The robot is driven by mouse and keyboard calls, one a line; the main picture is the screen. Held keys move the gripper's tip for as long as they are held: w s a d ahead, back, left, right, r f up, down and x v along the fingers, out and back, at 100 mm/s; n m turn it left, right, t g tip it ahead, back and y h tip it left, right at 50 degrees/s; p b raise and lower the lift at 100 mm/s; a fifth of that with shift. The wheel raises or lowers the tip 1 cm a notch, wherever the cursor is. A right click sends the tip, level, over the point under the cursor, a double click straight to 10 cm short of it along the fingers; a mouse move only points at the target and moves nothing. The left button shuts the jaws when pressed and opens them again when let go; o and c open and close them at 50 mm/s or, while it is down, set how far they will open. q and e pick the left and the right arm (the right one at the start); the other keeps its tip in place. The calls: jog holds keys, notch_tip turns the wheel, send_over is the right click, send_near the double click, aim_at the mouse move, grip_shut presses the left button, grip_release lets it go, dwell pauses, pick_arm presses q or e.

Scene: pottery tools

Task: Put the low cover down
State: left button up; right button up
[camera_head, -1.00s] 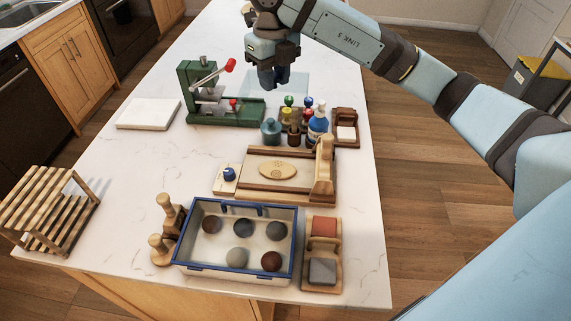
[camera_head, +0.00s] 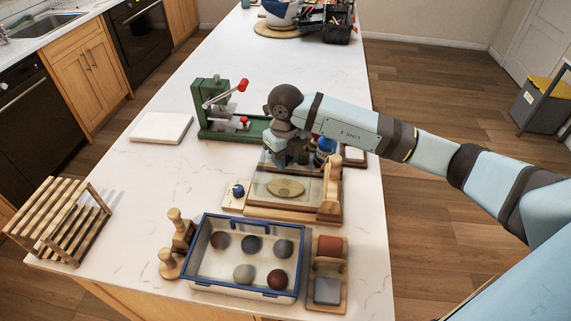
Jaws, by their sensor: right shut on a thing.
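The low cover (camera_head: 267,178) is a clear, see-through piece, and its outline is faint. It shows over the wooden board (camera_head: 275,212), which has an oval tan slab (camera_head: 286,189) on it. My right gripper (camera_head: 285,160) is shut on the cover from above, at its back part. I cannot tell whether the cover touches the board or hangs just above it. My left gripper is not in view.
A green press (camera_head: 225,115) with a red-knobbed lever stands behind. A blue-rimmed bin (camera_head: 200,275) of several balls is in front. A wooden rack (camera_head: 60,225) and white slab (camera_head: 161,127) are at left. Bottles behind my gripper are partly hidden.

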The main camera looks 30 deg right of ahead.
notch_tip(320, 180, down, 3)
jog(key=shift+r, duration=0.2)
jog(key=shift+f, duration=0.2)
jog(key=shift+f, duration=0.1)
jog(key=o, duration=0.9)
jog(key=shift+o, duration=0.2)
